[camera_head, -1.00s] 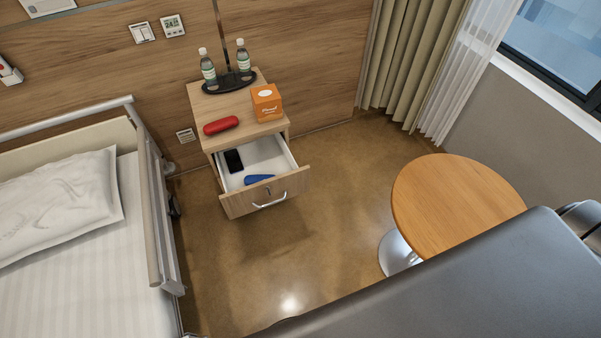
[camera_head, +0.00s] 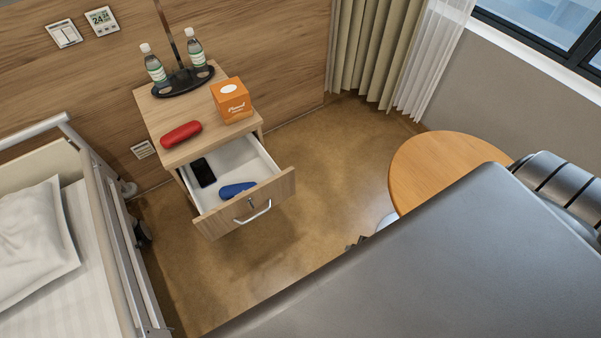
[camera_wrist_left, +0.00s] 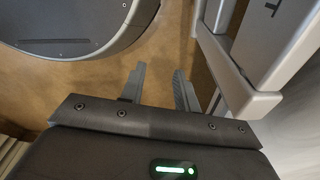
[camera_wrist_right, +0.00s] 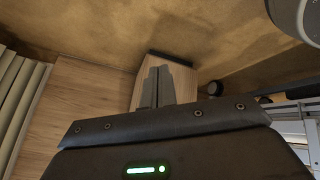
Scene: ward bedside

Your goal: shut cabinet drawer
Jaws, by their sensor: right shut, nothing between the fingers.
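The wooden bedside cabinet (camera_head: 160,112) stands against the wall. Its top drawer (camera_head: 249,208) is pulled out, with a silver handle (camera_head: 253,212) on its front. A black phone (camera_head: 203,173) and a blue object (camera_head: 237,190) lie inside. My right gripper (camera_head: 355,243) barely shows past my grey arm, in front of and to the right of the drawer, apart from it. In the right wrist view its fingers (camera_wrist_right: 161,72) are shut and empty, with a wooden cabinet part (camera_wrist_right: 190,78) behind them. My left gripper (camera_wrist_left: 160,70) is open and empty above the floor, beside the bed frame.
The cabinet top holds two bottles (camera_head: 154,66), an orange box (camera_head: 231,100) and a red case (camera_head: 181,133). The bed (camera_head: 90,255) is on the left. A round table (camera_head: 435,165) stands right. Floor before the drawer is clear.

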